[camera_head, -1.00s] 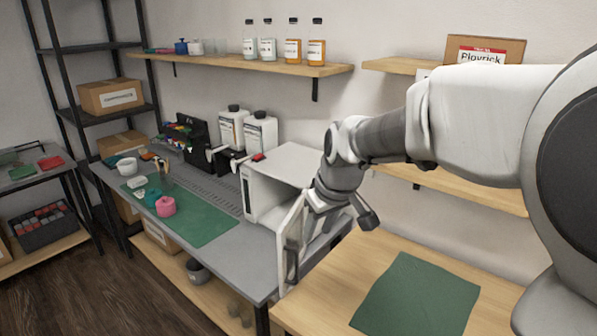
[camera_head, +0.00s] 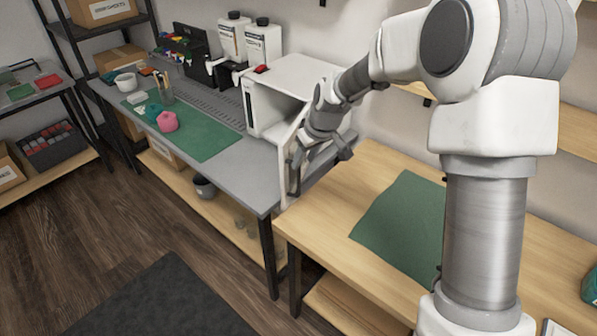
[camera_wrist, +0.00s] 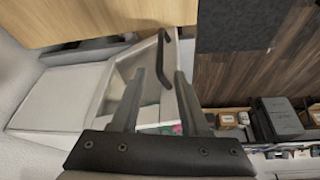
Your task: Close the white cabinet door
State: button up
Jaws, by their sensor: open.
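The white cabinet (camera_head: 290,72) stands on the grey workbench, and its top shows at the left in the wrist view (camera_wrist: 60,95). Its white door (camera_head: 284,170) stands open, swung out toward the front edge of the bench. The dark door handle (camera_wrist: 163,58) shows in the wrist view. My gripper (camera_head: 320,158) is open at the door, beside the cabinet's open front. In the wrist view my gripper's fingers (camera_wrist: 158,85) appear on either side of part of the door. I cannot tell whether they touch it. Part of the cabinet inside is hidden by my arm.
The grey workbench (camera_head: 228,180) holds a green mat (camera_head: 205,140) with a pink pot (camera_head: 167,121) and cups. A wooden table (camera_head: 310,220) with a green mat (camera_head: 400,225) is at the right. The floor in front is open.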

send_over(298, 193)
jog(key=f, duration=0.6)
jog(key=shift+w+f, duration=0.3)
jog(key=shift+c, duration=0.3)
grip_shut()
dwell(0.8)
